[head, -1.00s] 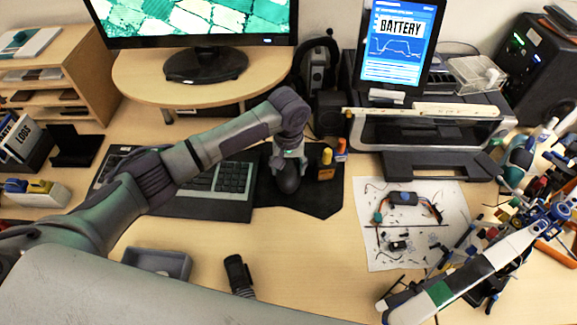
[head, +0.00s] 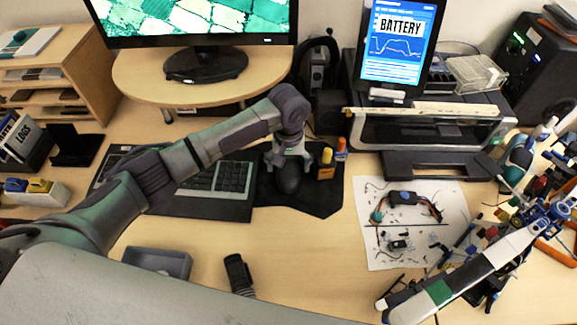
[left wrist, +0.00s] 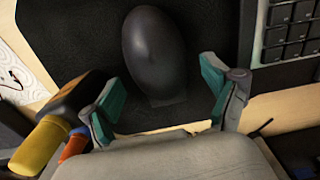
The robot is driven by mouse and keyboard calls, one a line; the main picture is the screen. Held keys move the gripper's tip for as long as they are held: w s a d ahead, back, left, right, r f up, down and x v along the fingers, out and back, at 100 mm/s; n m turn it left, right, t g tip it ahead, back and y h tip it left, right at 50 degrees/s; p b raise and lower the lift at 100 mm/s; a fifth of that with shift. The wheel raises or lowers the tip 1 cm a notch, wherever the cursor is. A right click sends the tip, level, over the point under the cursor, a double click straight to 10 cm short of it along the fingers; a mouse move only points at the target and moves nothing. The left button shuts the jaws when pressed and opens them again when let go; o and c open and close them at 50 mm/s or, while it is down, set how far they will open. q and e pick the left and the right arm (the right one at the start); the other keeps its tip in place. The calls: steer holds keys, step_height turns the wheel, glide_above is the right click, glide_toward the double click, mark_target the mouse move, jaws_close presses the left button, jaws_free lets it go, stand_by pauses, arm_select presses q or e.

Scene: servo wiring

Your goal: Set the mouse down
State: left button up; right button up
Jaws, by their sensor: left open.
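The black mouse (head: 288,180) rests on the dark mouse pad (head: 320,199), to the right of the keyboard. My left gripper (head: 289,158) is just above and behind the mouse, pointing down. In the left wrist view the mouse (left wrist: 154,50) lies on the black pad (left wrist: 75,35). The open fingers of my left gripper (left wrist: 162,105) stand wide on either side of its near end, with gaps between them and the mouse. My right gripper does not show.
The keyboard (head: 232,178) lies to the left. A small wooden holder with yellow and orange-capped items (head: 326,172) stands close to the gripper's right. A monitor stand (head: 205,64) is behind. A grey tray (head: 157,262) and a black cylindrical object (head: 238,273) lie nearer the front.

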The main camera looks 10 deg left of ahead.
mark_target(289, 167)
arm_select(q)
step_height(289, 167, up, 11)
steer(key=shift+r, duration=0.15)
stand_by(0.6)
